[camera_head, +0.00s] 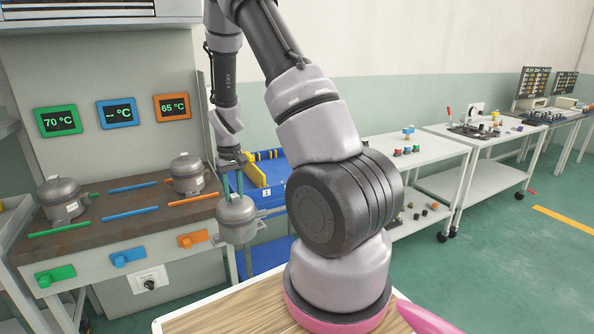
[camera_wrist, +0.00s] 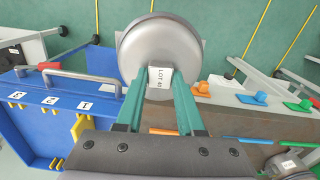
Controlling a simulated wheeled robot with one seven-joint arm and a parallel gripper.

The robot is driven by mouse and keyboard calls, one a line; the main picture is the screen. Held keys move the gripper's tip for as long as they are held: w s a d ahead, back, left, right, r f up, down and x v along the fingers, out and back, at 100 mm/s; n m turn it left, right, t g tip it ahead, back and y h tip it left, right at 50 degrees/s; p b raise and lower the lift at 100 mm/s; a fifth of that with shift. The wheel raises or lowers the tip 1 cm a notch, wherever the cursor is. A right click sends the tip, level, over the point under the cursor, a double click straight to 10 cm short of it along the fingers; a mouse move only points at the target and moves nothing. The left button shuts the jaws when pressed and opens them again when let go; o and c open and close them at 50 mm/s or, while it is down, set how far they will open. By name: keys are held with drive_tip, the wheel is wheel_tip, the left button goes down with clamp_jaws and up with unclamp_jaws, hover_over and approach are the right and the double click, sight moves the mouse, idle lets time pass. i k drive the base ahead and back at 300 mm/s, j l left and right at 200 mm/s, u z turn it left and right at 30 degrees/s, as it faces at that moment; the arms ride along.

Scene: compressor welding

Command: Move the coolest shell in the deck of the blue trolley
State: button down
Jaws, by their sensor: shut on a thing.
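My gripper (camera_head: 232,188) is shut on a grey metal shell (camera_head: 237,222), held in the air in front of the bench's right end. In the wrist view the teal fingers (camera_wrist: 161,108) close on the labelled top of this shell (camera_wrist: 150,42). Another shell (camera_head: 61,202) stands on the bench's left, by the green strip; a third shell (camera_head: 187,176) stands at the back right, by the orange strip. The displays read 70 °C on green (camera_head: 58,121), dashes on blue (camera_head: 118,113) and 65 °C on orange (camera_head: 173,107). The blue trolley (camera_head: 273,177) is partly hidden behind my arm.
The bench (camera_head: 130,207) has coloured strips on top and coloured knobs on its front. In the wrist view the trolley (camera_wrist: 60,135) shows numbers 1, 2 and 3, yellow dividers and a grey handle (camera_wrist: 80,76). White work tables (camera_head: 425,150) stand at the right.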

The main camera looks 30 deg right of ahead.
sight(287, 173)
drive_tip(key=i+l+z, duration=0.15)
drive_tip(key=l, duration=0.25)
drive_tip(key=i+l+z, duration=0.2)
drive_tip(key=l, duration=0.2)
drive_tip(key=i+l+z, duration=0.15)
drive_tip(key=l, duration=0.2)
drive_tip(key=k, duration=0.05)
